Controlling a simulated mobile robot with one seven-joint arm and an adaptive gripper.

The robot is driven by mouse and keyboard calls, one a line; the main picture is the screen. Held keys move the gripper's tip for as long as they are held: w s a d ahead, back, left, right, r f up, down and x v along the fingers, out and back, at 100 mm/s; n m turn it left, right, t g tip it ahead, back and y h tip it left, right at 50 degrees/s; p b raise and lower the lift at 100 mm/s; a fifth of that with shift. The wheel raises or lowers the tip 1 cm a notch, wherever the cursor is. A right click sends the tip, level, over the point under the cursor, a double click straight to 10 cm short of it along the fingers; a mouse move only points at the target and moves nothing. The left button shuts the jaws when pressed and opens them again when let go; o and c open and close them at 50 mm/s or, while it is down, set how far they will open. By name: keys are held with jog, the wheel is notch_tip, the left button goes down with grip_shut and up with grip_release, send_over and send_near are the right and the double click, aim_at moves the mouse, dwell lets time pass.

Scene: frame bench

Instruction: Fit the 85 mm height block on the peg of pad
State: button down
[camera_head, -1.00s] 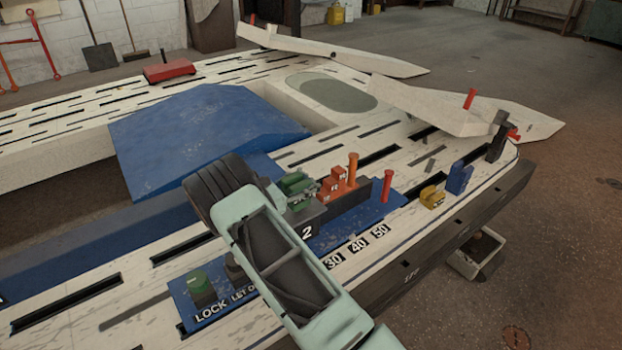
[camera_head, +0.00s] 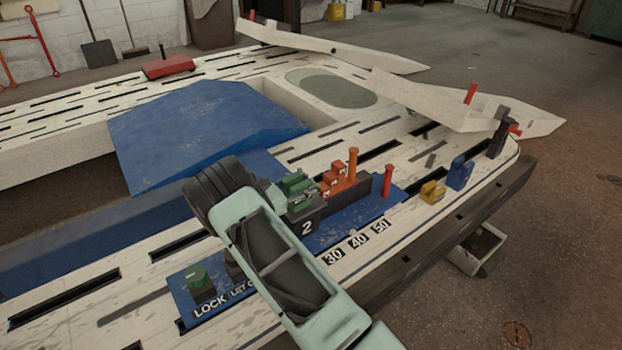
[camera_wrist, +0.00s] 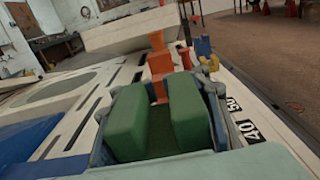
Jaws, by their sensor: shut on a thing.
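A green slotted block (camera_wrist: 126,124) fills the middle of the wrist view, with two upright sides and a gap between them. My gripper (camera_wrist: 160,104) is shut on it, with a finger on either side. In the head view the green block (camera_head: 297,184) shows just beyond my wrist, by the dark step marked 2. My gripper's fingers are mostly hidden there by my own arm. No 85 mm mark is readable. A dark upright post (camera_head: 497,138) stands at the far right end of the bench; I cannot tell if it carries the pad's peg.
Orange blocks (camera_head: 335,178), an orange peg (camera_head: 352,163) and a red peg (camera_head: 387,180) stand close beyond the green block. Yellow (camera_head: 432,192) and blue (camera_head: 460,173) blocks sit near the right edge. Pale long arms (camera_head: 440,103) lie across the back right.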

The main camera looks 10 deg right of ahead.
jog(key=shift+f, duration=0.1)
jog(key=c, duration=1.1)
grip_release()
jog(key=shift+f, duration=0.1)
jog(key=shift+c, duration=0.2)
jog(key=shift+o, duration=0.7)
jog(key=shift+f, duration=0.1)
notch_tip(320, 180, up, 10)
